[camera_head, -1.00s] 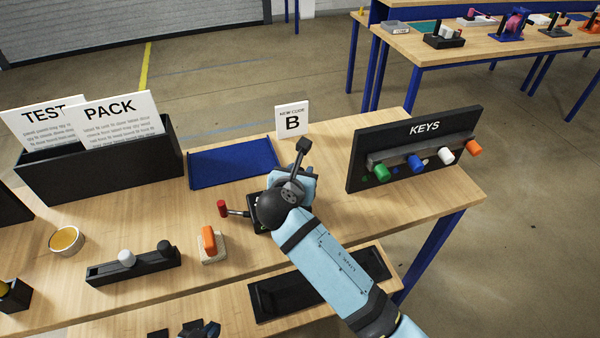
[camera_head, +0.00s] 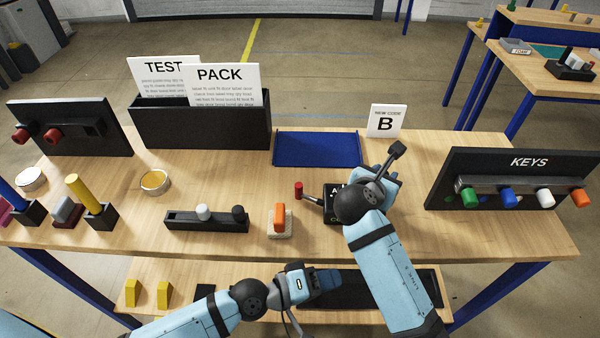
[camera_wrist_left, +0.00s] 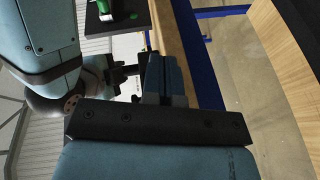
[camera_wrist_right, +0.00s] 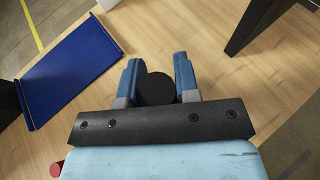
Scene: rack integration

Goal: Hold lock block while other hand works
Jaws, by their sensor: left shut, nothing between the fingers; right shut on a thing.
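The lock block (camera_head: 333,206) is a small black box with partly covered white lettering and a red-tipped lever (camera_head: 299,190) on its left. It sits on the table in front of the blue tray. My right gripper (camera_head: 374,186) is over it and hides much of it. In the right wrist view the fingers (camera_wrist_right: 155,78) are shut on a dark round piece (camera_wrist_right: 155,90); whether this is part of the lock block I cannot tell. My left gripper (camera_head: 328,281) is shut and empty, low in front of the table edge, apart from the block.
A blue tray (camera_head: 318,149) and a B sign (camera_head: 386,121) stand behind. The KEYS rack (camera_head: 510,170) is at the right. An orange-handled piece (camera_head: 280,220) and a black holder with two knobs (camera_head: 206,223) are left of the block. A lower shelf (camera_head: 240,304) runs along the front.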

